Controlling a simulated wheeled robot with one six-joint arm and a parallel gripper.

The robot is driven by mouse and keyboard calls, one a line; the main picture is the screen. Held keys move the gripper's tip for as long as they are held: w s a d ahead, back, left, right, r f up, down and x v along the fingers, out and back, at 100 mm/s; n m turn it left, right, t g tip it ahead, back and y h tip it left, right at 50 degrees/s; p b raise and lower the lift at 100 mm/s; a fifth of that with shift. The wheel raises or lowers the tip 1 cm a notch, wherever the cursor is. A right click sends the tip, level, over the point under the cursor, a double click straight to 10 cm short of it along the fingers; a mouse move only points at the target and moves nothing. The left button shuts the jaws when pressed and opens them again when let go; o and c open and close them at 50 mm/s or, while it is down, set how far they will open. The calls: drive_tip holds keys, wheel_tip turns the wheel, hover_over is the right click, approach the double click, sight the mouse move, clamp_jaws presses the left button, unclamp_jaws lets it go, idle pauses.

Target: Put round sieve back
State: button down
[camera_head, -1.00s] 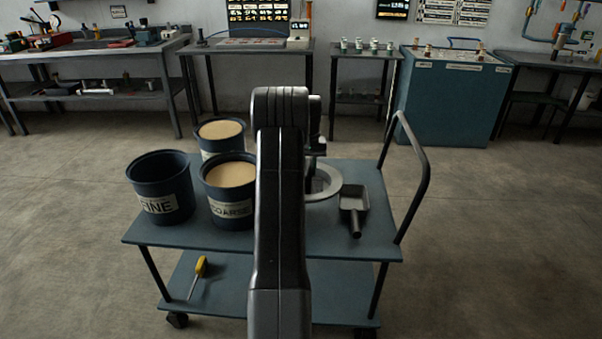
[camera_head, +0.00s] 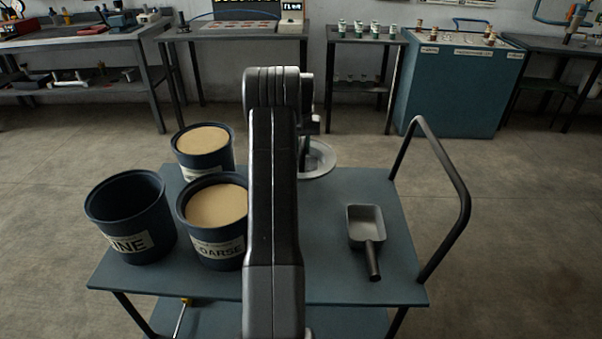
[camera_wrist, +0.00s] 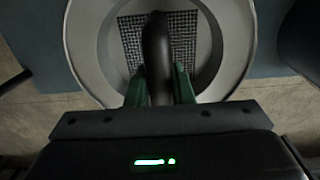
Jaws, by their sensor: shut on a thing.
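The round sieve, a pale grey ring with wire mesh in its middle, shows in the wrist view (camera_wrist: 85,50). My gripper (camera_wrist: 157,82) has its green fingers shut on the sieve's dark upright handle (camera_wrist: 157,50). In the head view the sieve (camera_head: 323,161) shows to the right of my arm, at the far edge of the cart top (camera_head: 330,275). My arm hides its left part and most of my gripper. The sieve appears lifted, but its exact height above the cart is unclear.
An empty tub marked FINE (camera_head: 128,222), a sand-filled tub marked COARSE (camera_head: 218,240) and another sand-filled tub (camera_head: 203,160) stand left of my arm. A grey scoop (camera_head: 364,232) lies on the right, near the cart's handle rail (camera_head: 462,195). Workbenches line the wall.

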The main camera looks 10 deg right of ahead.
wheel_tip(320, 180, down, 8)
drive_tip(key=shift+f+b, duration=0.25)
drive_tip(key=shift+b, duration=0.05)
drive_tip(key=shift+s+f, duration=0.1)
drive_tip(key=c, duration=1.3)
unclamp_jaws()
drive_tip(key=shift+o, duration=0.2)
wheel_tip(320, 180, up, 12)
drive_tip(key=shift+r+p, duration=0.1)
drive_tip(key=shift+p, duration=0.45)
